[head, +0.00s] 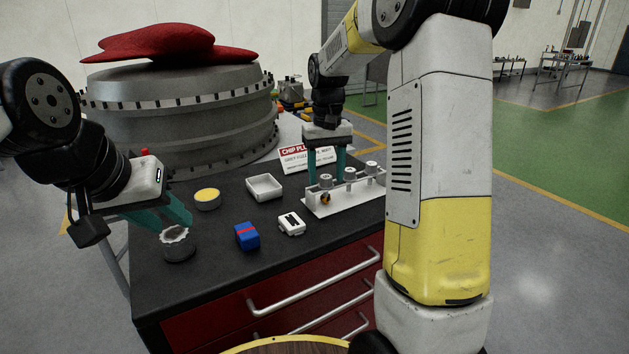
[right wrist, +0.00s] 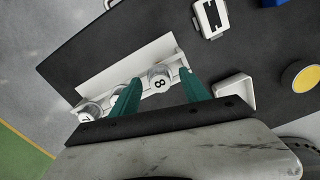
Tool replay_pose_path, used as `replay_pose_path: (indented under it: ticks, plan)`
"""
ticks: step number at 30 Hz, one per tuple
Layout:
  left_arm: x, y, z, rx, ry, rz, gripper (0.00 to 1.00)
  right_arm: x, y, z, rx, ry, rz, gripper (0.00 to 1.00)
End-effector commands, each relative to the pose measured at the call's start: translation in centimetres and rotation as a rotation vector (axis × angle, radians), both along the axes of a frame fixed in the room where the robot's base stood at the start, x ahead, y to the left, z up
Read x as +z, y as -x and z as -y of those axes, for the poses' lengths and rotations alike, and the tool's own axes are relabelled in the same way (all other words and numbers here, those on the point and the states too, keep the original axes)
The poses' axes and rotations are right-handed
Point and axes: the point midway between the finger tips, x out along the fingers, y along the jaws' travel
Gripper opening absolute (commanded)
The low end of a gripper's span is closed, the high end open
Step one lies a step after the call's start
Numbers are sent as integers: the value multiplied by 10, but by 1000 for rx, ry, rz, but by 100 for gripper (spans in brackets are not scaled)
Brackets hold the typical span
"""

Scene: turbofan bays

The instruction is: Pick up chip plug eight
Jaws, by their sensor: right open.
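Chip plug eight is a round grey plug with an "8" on its white top (right wrist: 159,80). It sits in the white rack (right wrist: 137,53); in the head view it appears to be the leftmost plug (head: 326,179). My right gripper (head: 326,179) is open. In the right wrist view its teal fingers (right wrist: 160,84) stand on either side of plug eight, with space to each side. I cannot tell how far down the fingertips reach. My left gripper (head: 175,228) appears open, over a dark round pot with a notched rim (head: 178,252).
Other plugs (head: 350,174) stand to the right in the rack. A white tray (head: 264,187), yellow-topped tin (head: 207,199), blue block (head: 247,236) and white clip-like box (head: 292,223) lie on the black bench top. A chip plug sign (head: 305,159) and the grey turbofan casing (head: 190,115) stand behind.

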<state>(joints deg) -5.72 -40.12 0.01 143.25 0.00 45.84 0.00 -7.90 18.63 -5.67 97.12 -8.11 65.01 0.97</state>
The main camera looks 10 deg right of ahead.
Motion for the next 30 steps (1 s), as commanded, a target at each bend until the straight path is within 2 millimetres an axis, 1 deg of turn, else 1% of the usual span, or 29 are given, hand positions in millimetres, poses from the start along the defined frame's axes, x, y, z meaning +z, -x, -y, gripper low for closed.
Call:
replay_pose_path:
  ticks: [7,11,12,14,15,25,28,30]
  plan:
    - [0,0,0,0,0,0,36,-2,0,0,-1,0,2,54]
    - [0,0,0,0,0,0,36,-2,0,0,-1,0,1,28]
    - [0,0,0,0,0,0,36,-2,0,0,-1,0,1,20]
    - [0,0,0,0,0,0,36,-2,0,0,-1,0,1,8]
    - [0,0,0,0,0,0,36,-2,0,0,-1,0,1,1]
    - [0,0,0,0,0,0,36,1,0,0,-1,0,2,0]
    - [0,0,0,0,0,0,36,11,-1,0,-1,0,4,0]
    - [0,0,0,0,0,0,36,23,-1,0,-1,0,5,0]
